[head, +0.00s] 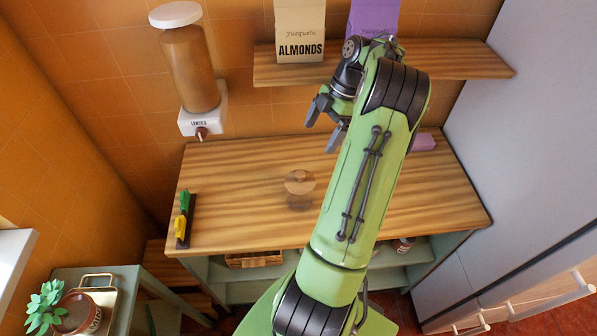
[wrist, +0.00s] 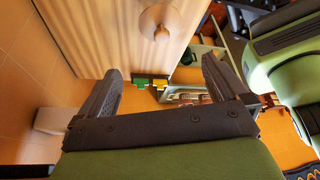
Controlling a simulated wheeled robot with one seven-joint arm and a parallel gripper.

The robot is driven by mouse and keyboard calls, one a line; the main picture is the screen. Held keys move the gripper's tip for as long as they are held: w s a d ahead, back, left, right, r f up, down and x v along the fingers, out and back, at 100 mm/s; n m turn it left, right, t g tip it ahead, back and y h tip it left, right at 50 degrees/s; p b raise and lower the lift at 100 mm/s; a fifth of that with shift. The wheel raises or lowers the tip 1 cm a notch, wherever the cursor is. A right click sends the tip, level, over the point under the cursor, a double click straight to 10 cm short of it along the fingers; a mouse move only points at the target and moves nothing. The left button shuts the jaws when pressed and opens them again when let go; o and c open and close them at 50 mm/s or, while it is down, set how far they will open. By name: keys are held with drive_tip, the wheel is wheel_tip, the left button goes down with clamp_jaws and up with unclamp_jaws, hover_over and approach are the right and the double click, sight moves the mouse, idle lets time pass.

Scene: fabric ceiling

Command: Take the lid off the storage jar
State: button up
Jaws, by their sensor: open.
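The storage jar (head: 299,203) is a small, see-through vessel standing on the wooden counter, left of my arm in the head view. Its round wooden lid (head: 299,181), with a small knob on top, sits on the jar. In the wrist view the lid (wrist: 155,20) shows at the top, beyond my fingertips, and hides most of the jar. My gripper (head: 325,124) is open and empty, above the back of the counter and apart from the jar. Its two spread fingers also show in the wrist view (wrist: 161,72).
The wooden counter (head: 235,215) is mostly clear around the jar. A dark rack with green and yellow clips (head: 184,215) lies at its left edge. A dispenser (head: 190,70) hangs on the back wall, beside a shelf (head: 450,65) with an almonds box (head: 300,30) and purple box (head: 373,17).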

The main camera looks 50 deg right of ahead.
sight(302, 172)
drive_tip(key=b+x, duration=0.1)
drive_tip(key=x, duration=1.5)
drive_tip(key=shift+s, duration=0.2)
drive_tip(key=c, duration=0.7)
